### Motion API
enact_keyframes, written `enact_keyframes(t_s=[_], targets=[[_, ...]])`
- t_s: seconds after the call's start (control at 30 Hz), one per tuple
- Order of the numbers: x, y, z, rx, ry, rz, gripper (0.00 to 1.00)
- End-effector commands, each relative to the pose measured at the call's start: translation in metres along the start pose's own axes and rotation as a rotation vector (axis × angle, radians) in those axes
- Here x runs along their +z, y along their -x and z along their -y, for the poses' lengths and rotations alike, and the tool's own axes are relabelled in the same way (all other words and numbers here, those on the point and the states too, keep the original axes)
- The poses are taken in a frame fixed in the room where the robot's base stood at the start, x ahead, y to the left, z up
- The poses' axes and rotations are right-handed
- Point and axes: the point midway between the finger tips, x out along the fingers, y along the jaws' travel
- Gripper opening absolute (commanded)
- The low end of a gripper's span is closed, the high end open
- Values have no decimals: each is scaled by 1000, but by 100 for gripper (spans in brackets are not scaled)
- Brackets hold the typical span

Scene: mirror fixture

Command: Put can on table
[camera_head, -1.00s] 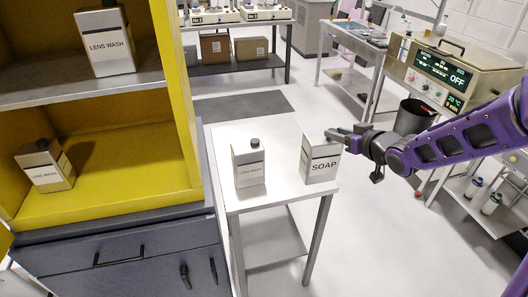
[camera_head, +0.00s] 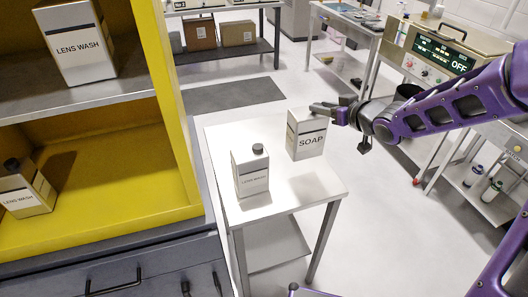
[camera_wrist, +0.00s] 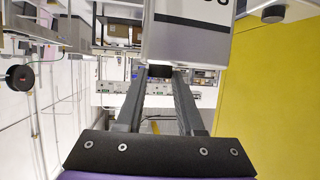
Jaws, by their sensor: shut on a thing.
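A white box-shaped can labelled SOAP (camera_head: 306,143) is at the far right part of the white table (camera_head: 222,138). It looks upright; I cannot tell whether its base touches the tabletop. My gripper (camera_head: 318,110) reaches in from the right and is shut on the can's top. In the wrist view the gripper (camera_wrist: 160,76) has its fingers on both sides of the can's dark cap, and the can's body (camera_wrist: 190,45) fills the top middle. A similar can labelled LENS WASH (camera_head: 251,175) stands on the table, front left of the soap, apart from it.
A yellow cabinet (camera_head: 165,100) stands left, with one lens wash can (camera_head: 77,45) on its upper shelf and another (camera_head: 25,190) on the lower. The front right of the tabletop is clear. A cart with a heater-like device (camera_head: 440,52) stands right, behind my arm.

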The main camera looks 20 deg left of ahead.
Motion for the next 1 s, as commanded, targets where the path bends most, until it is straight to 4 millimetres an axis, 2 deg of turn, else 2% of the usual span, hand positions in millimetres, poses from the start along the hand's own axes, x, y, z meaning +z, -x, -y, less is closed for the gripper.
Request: enact_keyframes(t_s=[0.13,0.4,0.63,0.87,1.0], targets=[[8,-4,0,-2,-2,-3,0],[49,-21,0,-1,-2,-4,0],[62,-27,0,-1,1,-5,0],[89,-38,0,-1,-1,-4,0],[90,-39,0,0,1,-6,0]])
